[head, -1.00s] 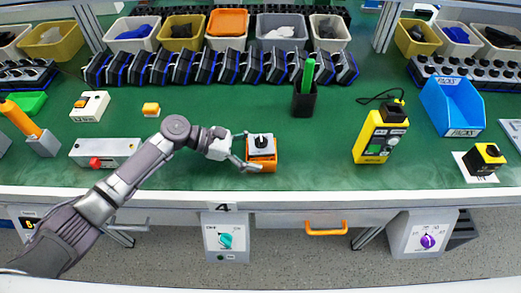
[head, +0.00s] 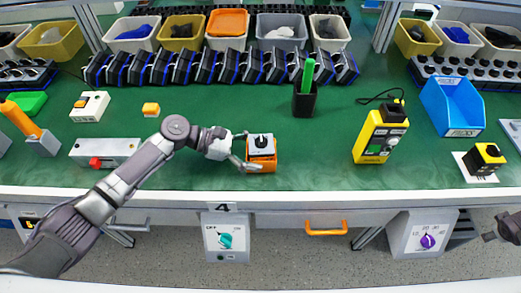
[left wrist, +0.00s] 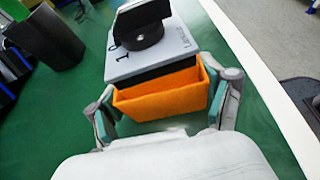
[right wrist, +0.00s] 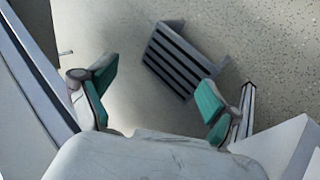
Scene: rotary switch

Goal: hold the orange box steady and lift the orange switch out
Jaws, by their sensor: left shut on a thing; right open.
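The orange box (head: 262,166) stands on the green table near its front edge. It also shows in the left wrist view (left wrist: 160,101). The switch (head: 261,146) sits in the box, with a grey top face and a black rotary knob; it is large in the left wrist view (left wrist: 150,50). My left gripper (head: 247,157) is shut on the orange box, with one teal-padded finger at each side of it in the left wrist view (left wrist: 160,115). My right gripper (right wrist: 152,95) is open and empty over the floor. Part of it shows at the head view's right edge (head: 505,230).
A black holder (head: 304,101) with a green stick stands behind the box to the right. A yellow device (head: 378,135) stands farther right, and a blue bin (head: 452,105) beyond it. The table between box and yellow device is clear.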

